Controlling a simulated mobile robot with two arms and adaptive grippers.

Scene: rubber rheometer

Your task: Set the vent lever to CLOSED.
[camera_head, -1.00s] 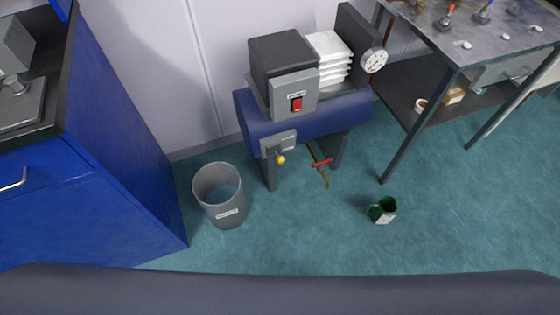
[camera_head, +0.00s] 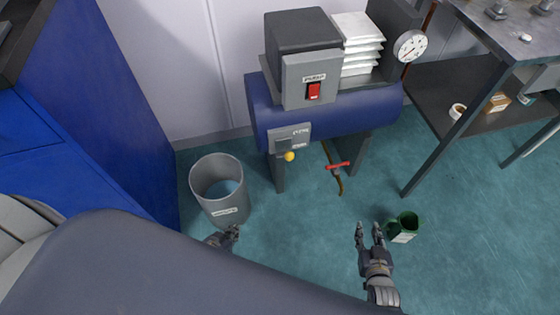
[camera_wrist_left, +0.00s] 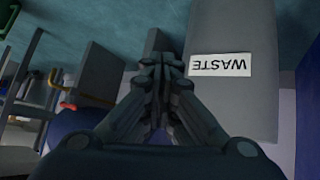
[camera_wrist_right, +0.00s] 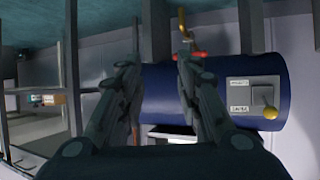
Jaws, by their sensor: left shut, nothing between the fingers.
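A grey plate (camera_head: 289,137) with two small labels is on the front of the blue tank (camera_head: 340,110). A lever with a yellow ball knob (camera_head: 289,156) hangs down from it. The plate (camera_wrist_right: 252,97) and the yellow knob (camera_wrist_right: 271,112) also show at right in the right wrist view. I cannot read the labels surely. My left gripper (camera_head: 232,231) is shut and empty beside the waste bin, below the lever in the picture. My right gripper (camera_head: 369,229) is open and empty, low and right of the lever. Neither gripper touches the lever.
A grey waste bin (camera_head: 218,188) stands left of the tank. A red valve handle (camera_head: 337,166) is on a pipe under the tank. A green container (camera_head: 403,227) stands on the floor close to my right gripper. A metal table (camera_head: 520,35) is at right, a blue cabinet (camera_head: 100,110) at left.

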